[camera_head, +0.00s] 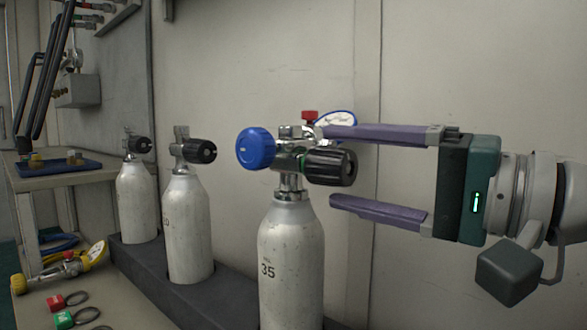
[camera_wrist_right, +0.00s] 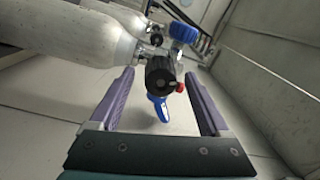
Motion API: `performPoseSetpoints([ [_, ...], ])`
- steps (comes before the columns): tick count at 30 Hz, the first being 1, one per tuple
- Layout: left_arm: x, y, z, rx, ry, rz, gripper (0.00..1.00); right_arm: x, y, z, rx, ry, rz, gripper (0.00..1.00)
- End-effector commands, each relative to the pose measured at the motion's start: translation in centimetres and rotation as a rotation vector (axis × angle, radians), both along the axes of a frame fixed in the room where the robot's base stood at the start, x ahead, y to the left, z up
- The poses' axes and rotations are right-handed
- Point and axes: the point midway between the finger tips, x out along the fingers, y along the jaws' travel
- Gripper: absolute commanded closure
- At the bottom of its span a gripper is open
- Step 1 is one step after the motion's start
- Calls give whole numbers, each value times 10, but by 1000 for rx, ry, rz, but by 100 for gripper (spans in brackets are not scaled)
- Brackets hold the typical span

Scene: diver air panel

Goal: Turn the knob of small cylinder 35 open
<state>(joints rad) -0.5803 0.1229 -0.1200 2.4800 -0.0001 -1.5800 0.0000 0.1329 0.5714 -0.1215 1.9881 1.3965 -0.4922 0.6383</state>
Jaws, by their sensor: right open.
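Small cylinder 35 (camera_head: 291,264) stands upright at the front, white, with "35" on its side. Its black knob (camera_head: 330,167) points right, and a blue round knob (camera_head: 256,148) sits on the left of its valve. My right gripper (camera_head: 328,165) comes in from the right, open, with one purple finger above and one below the black knob's level. In the right wrist view the black knob (camera_wrist_right: 161,74) lies between the open fingers, near their tips, with a gap on both sides. Contact is not visible. My left gripper is not in view.
Two more white cylinders (camera_head: 187,228) (camera_head: 137,203) with black knobs stand behind in the dark rack (camera_head: 150,270). A wall is behind. A bench with a blue tray (camera_head: 57,167) is at left.

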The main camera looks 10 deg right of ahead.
Motion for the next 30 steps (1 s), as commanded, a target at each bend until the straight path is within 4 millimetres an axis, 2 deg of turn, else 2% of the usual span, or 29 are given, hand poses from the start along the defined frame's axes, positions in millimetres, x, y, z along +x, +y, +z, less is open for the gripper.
performPoseSetpoints([
  [8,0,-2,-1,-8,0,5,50,-4,-3,-1,-1,1,0,20],
  [21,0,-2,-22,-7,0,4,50,-61,-48,-7,-3,4,1,20],
  [30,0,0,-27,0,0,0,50,-77,-62,-4,1,0,0,20],
])
